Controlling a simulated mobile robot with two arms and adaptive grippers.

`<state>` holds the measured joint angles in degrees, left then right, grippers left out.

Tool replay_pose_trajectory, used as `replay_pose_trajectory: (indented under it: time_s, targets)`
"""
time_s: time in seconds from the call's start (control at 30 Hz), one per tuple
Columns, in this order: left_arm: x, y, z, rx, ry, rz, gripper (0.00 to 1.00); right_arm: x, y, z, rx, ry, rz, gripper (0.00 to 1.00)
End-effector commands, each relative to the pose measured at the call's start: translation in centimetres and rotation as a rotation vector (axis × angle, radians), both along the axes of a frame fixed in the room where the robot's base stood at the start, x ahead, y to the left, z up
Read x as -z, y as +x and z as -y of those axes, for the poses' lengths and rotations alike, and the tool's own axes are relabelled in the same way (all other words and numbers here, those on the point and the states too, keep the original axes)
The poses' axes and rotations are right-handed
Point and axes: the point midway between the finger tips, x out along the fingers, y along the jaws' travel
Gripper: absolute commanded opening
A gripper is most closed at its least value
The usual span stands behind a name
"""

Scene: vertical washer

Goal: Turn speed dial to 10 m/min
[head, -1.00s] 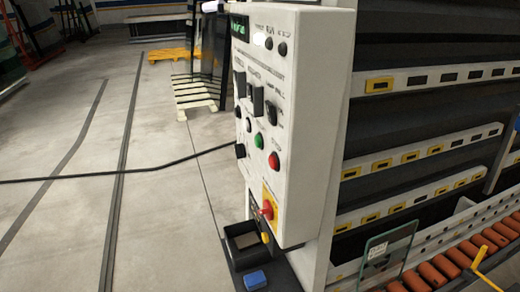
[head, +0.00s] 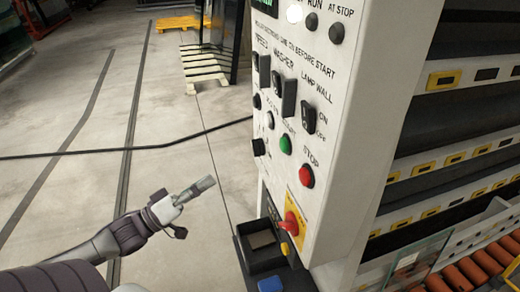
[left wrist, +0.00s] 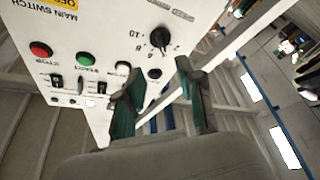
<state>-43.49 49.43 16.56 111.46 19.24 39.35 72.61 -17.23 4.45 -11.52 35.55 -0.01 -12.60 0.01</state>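The speed dial is a black knob on the white control panel, with a number scale around it. It shows in the left wrist view (left wrist: 160,38), with a "10" mark to its left, and as a small dark knob at the panel's left edge in the head view (head: 258,147). Its exact setting is too small to read. My left gripper (head: 208,185) is left of the panel, apart from it and pointing toward it. In the left wrist view its fingers (left wrist: 157,85) are spread with nothing between them, short of the dial. My right gripper is not in view.
The panel also bears a green button (head: 285,144), a red stop button (head: 306,176), several black switches and a red main switch (head: 292,222). A dark open box (head: 262,262) stands below. A black cable (head: 190,140) runs behind my left gripper. The floor on the left is clear.

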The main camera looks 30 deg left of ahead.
Motion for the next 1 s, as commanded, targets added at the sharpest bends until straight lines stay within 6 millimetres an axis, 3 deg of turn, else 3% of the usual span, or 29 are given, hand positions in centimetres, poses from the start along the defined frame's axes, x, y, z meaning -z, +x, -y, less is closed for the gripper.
replay_pose_trajectory:
  time_s: [0.6,0.8,1.0]
  targets:
    - [-3.5,9.5,4.4,-0.004,0.005,0.003,0.38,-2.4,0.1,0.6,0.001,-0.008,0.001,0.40]
    - [-3.8,11.0,5.1,-0.005,0.006,0.001,0.38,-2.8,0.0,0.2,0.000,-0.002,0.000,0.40]
    - [-3.7,11.2,5.3,-0.004,0.006,-0.001,0.38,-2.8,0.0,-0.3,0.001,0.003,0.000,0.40]
